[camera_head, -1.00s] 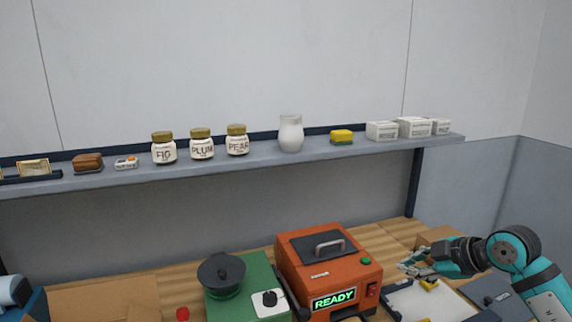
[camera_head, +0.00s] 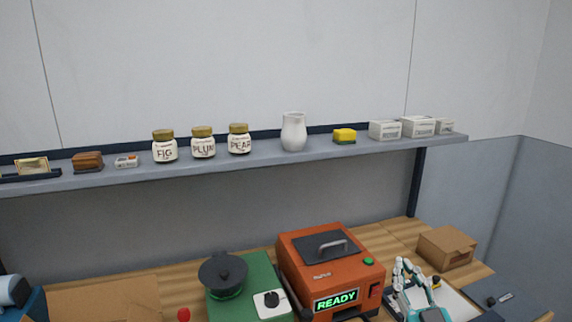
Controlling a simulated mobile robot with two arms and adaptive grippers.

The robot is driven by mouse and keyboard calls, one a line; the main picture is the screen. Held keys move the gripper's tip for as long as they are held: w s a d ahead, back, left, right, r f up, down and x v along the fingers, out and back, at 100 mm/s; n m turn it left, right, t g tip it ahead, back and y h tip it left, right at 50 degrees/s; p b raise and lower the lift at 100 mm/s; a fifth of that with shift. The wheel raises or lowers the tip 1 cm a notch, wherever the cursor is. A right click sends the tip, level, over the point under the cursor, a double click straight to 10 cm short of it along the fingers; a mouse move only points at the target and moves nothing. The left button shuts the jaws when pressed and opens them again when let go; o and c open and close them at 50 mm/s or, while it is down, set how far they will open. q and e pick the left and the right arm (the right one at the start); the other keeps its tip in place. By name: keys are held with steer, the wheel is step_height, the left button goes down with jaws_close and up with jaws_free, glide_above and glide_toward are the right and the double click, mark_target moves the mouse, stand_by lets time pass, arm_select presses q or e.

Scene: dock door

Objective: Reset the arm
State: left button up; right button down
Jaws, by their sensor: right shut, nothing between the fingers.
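My right gripper (camera_head: 404,268) is at the lower right in the head view, just right of the orange machine. It points up, with its teal arm dropping out of the bottom edge. Its fingers are shut with nothing between them. It is in front of a white tray (camera_head: 459,304) and hides part of it. My left gripper is not in view.
The orange machine (camera_head: 318,255) shows a green READY sign. A green cooker with a dark pot (camera_head: 224,274) stands left of it. A cardboard box (camera_head: 446,248) is at the back right. A shelf (camera_head: 220,165) above holds jars, a white vase (camera_head: 293,132), a sponge and white boxes.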

steer(key=s+d+f+m+g+h, duration=0.2)
steer(key=s+f+m+g+h, duration=0.15)
steer(key=f, duration=0.55)
steer(key=s+d+f+m+g+h, duration=0.25)
steer(key=s+f+g, duration=0.25)
steer(key=f, duration=0.3)
steer(key=s+a+f+n+g+y, duration=0.1)
steer(key=s+a+f+g, duration=0.2)
steer(key=s, duration=0.4)
steer(key=s+a+f+n+g+y, duration=0.1)
steer(key=s+f+n+g+y, duration=0.1)
steer(key=s+f+g, duration=0.3)
steer(key=s+a+f+n+g+y, duration=0.1)
steer(key=s+a+f+g, duration=0.2)
steer(key=s, duration=0.5)
steer(key=s+f+x, duration=0.1)
steer(key=s+x, duration=0.2)
steer(key=x, duration=1.1)
steer(key=s+x, duration=0.2)
steer(key=x, duration=1.1)
steer(key=s+d+f, duration=0.2)
steer(key=s+f, duration=0.6)
steer(key=s, duration=0.1)
steer(key=s+d+f+g+b, duration=0.1)
steer(key=s+d+f, duration=0.1)
steer(key=s+f, duration=0.6)
steer(key=shift+s+f, duration=0.4)
steer(key=shift+f, duration=0.2)
